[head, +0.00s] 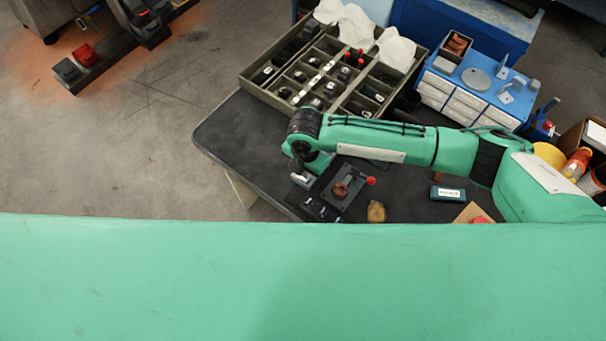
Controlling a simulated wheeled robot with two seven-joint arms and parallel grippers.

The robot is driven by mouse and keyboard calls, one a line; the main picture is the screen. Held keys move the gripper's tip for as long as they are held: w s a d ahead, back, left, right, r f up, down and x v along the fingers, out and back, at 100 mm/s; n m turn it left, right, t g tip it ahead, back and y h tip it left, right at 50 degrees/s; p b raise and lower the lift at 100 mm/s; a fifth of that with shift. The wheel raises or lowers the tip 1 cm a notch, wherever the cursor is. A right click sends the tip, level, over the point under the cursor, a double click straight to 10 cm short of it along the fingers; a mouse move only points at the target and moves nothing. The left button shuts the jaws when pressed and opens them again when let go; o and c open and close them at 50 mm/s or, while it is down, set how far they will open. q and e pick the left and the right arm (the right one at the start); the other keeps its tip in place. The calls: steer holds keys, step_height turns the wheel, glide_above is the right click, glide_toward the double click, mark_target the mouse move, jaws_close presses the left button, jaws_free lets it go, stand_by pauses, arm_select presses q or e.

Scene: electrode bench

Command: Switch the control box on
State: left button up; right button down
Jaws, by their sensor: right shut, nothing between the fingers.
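A dark box with a few small pale marks on its top (320,209), which looks like the control box, sits near the front left edge of the dark table. Its near side is cut off by a large green surface across the bottom, and its switch is too small to make out. My right gripper (301,181) is at the end of the green arm reaching in from the right. It points down just above and behind the box, shut and empty. I cannot tell whether it touches the box. My left gripper is not in view.
Next to the box is a dark plate with a red-knobbed lever (370,181). A tan lump (376,212) and a small labelled dark green box (447,194) lie to the right. A compartment tray (262,98) and blue drawer unit (432,79) stand behind. The table's left part is clear.

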steer(key=shift+f+b, duration=0.45)
steer(key=shift+f, duration=0.45)
stand_by(0.9)
steer(key=shift+r, duration=0.15)
step_height(320, 180, up, 7)
steer(key=p, duration=0.7)
stand_by(0.5)
